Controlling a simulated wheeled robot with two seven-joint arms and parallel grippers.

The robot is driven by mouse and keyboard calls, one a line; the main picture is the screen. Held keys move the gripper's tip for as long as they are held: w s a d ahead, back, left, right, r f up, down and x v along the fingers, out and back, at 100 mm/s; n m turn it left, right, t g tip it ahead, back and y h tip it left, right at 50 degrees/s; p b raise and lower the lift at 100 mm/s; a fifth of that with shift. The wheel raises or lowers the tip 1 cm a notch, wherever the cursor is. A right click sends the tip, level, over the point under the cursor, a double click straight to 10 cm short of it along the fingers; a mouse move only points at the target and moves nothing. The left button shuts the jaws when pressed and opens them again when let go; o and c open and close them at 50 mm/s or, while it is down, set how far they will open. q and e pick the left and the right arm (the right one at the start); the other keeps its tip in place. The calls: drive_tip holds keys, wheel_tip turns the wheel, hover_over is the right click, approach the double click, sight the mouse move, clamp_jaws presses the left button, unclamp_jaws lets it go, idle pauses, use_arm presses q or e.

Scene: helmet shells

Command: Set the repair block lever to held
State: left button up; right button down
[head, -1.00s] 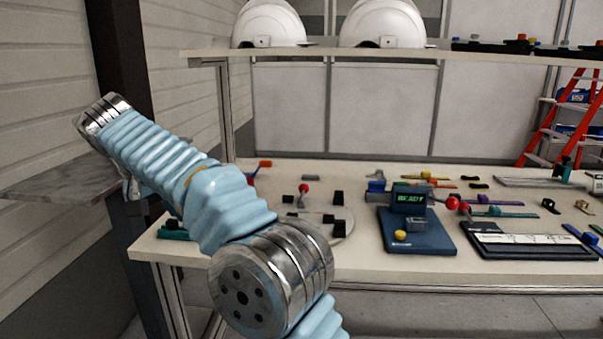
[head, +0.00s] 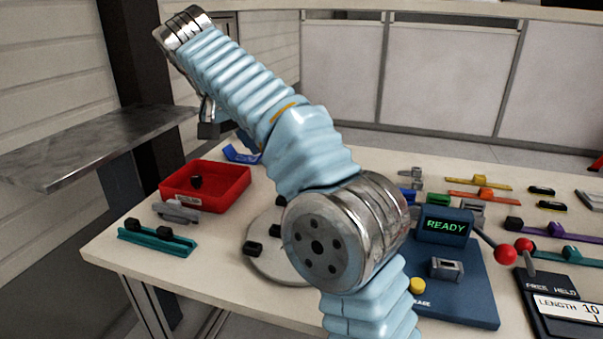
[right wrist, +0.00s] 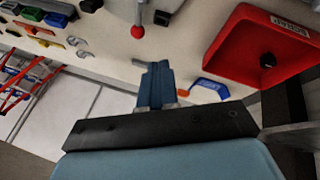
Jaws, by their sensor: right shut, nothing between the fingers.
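The repair block is a dark panel (head: 560,285) marked FREE and HELD, at the right edge of the head view. Its lever (head: 523,245) has a red ball on a short grey stem, standing near the word FREE. A second red ball (head: 507,254), on a rod from the blue READY device (head: 480,295), is just beside it. My right arm crosses the head view towards the upper left. My right gripper (head: 208,125) is far left of the lever, near the red tray. In the right wrist view its blue fingers (right wrist: 156,68) are together and empty.
A red tray (head: 235,193) with a dark piece, a teal rail (head: 157,240) and a grey part (head: 176,212) are on the table's left. My arm hides part of a round plate (head: 262,262). Coloured strips (head: 480,195) lie behind the READY device. A grey side shelf (head: 95,145) is left.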

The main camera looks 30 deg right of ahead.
drive_tip(key=x, duration=1)
drive_tip(key=shift+d+f, duration=0.15)
drive_tip(key=shift+f, duration=0.1)
drive_tip(key=shift+s+d+f+b, duration=0.15)
drive_tip(key=shift+s+d+f, duration=0.1)
drive_tip(key=shift+d, duration=0.25)
drive_tip(key=shift+s+d+f+b, duration=0.15)
drive_tip(key=shift+s+d, duration=0.1)
drive_tip(key=shift+d, duration=0.2)
drive_tip(key=shift+s+d+f, duration=0.2)
drive_tip(key=shift+d+f, duration=0.05)
drive_tip(key=shift+d, duration=0.25)
